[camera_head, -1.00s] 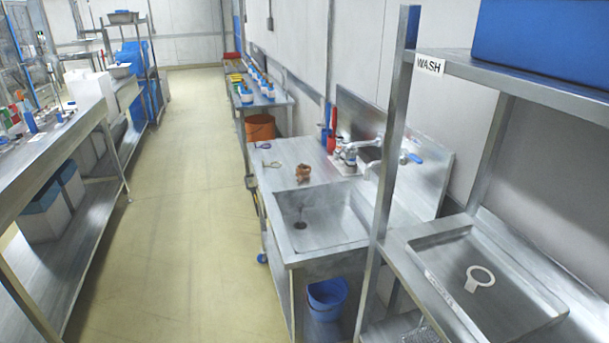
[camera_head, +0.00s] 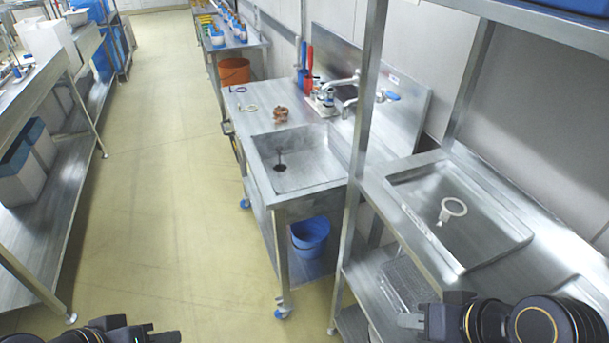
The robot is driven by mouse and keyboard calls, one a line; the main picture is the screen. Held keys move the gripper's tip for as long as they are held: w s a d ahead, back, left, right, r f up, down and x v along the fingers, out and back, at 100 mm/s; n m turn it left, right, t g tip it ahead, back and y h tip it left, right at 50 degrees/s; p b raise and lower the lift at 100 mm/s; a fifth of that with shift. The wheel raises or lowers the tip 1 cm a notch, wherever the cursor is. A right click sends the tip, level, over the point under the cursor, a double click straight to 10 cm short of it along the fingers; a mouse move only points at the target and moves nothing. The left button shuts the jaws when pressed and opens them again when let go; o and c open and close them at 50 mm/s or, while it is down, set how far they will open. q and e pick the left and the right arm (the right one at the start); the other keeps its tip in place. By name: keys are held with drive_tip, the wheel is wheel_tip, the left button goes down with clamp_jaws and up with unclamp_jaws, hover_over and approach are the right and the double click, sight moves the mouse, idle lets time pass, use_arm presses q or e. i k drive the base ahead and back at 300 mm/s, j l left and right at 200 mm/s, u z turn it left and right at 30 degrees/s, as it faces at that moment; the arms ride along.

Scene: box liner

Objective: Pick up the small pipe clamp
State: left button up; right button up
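Several small pieces could be the small pipe clamp; I cannot tell which. A dark blue-purple looped piece (camera_head: 238,89) and a pale ring-shaped piece (camera_head: 248,108) lie on the sink counter's far left part. A larger whitish ring with a tab (camera_head: 443,219) lies in the metal tray (camera_head: 411,219) at the right. My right gripper (camera_head: 408,320) is at the bottom edge, below the tray and apart from it. My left gripper (camera_head: 150,330) is at the bottom left, over the floor. Both are cut off by the frame and their fingers are unclear.
The sink counter (camera_head: 225,113) stands mid-view, with a brown lump (camera_head: 281,115) behind the basin. A blue bucket (camera_head: 310,236) is below it. A metal shelf post (camera_head: 357,130) rises between sink and tray. The floor (camera_head: 165,200) to the left is clear.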

sight(276, 112)
drive_tip(key=u, duration=0.35)
drive_tip(key=i+j+u, duration=0.1)
drive_tip(key=j, duration=0.25)
drive_tip(key=j+u, duration=0.1)
drive_tip(key=j, duration=0.25)
drive_tip(key=i+j+u, duration=0.15)
drive_tip(key=j, duration=0.2)
drive_tip(key=i+j, duration=0.9)
drive_tip(key=i, duration=0.15)
drive_tip(key=i+z, duration=0.35)
drive_tip(key=i, duration=0.4)
drive_tip(key=i+j+z, duration=0.15)
drive_tip(key=i+z, duration=0.15)
drive_tip(key=i, duration=0.4)
drive_tip(key=i+z, duration=0.8)
drive_tip(key=i+j+z, duration=0.2)
drive_tip(key=z, duration=0.2)
drive_tip(key=i+j+z, duration=0.1)
drive_tip(key=i+z, duration=0.3)
drive_tip(key=i+j+z, duration=0.15)
drive_tip(key=i+z, duration=0.25)
drive_tip(key=k, duration=0.1)
